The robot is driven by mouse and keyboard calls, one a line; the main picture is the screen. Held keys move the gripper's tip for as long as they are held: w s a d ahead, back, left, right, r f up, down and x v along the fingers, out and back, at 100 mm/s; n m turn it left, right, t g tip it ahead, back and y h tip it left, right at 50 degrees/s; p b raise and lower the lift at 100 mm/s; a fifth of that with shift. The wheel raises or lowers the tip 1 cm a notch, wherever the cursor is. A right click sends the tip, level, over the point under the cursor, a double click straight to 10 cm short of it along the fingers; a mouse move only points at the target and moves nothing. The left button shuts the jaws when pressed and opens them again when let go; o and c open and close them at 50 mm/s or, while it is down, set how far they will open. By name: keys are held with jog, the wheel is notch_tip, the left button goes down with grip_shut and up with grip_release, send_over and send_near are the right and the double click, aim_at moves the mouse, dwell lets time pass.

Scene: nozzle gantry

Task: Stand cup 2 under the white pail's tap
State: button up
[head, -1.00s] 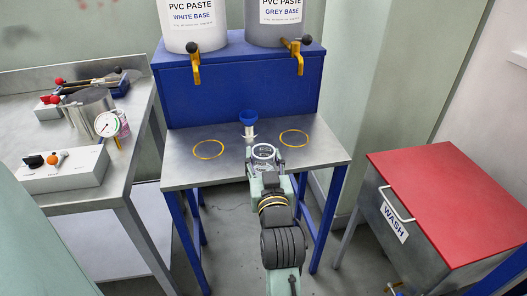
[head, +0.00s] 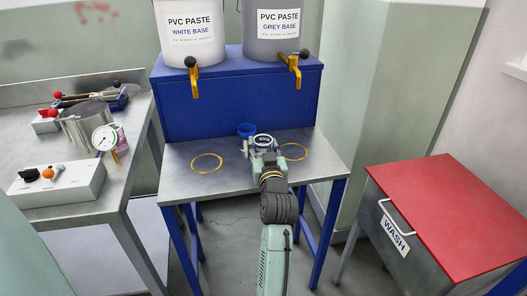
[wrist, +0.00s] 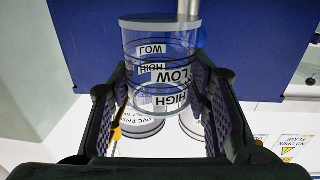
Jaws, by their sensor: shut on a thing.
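A clear cup (wrist: 160,62) with LOW and HIGH markings is held between the pads of my gripper (wrist: 160,100). No cup number is readable. In the head view, the cup's rim (head: 263,139) shows over the table's middle, just left of the right ring. The white pail (head: 190,35) stands on the blue stand at back left. Its yellow tap (head: 194,80) hangs above and behind the left yellow ring (head: 206,162), which is empty. My gripper is right of that ring. My arm hides the table in front of the cup.
The grey pail (head: 271,32) has a tap (head: 295,68) above the right ring (head: 294,152). A side bench (head: 75,222) is left; a red-lidded wash box (head: 450,215) is right.

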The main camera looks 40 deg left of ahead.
jog(key=shift+f, duration=1.15)
jog(key=shift+f, duration=0.15)
jog(key=o, duration=1.1)
jog(key=shift+s+d, duration=0.1)
jog(key=shift+d, duration=0.05)
jog(key=shift+r+b+v, duration=0.15)
jog(key=shift+b+v, duration=0.45)
jog(key=shift+v, duration=2.35)
jog(key=shift+r+b+v, duration=0.1)
jog(key=shift+b+v, duration=0.5)
jog(key=shift+v, duration=2.3)
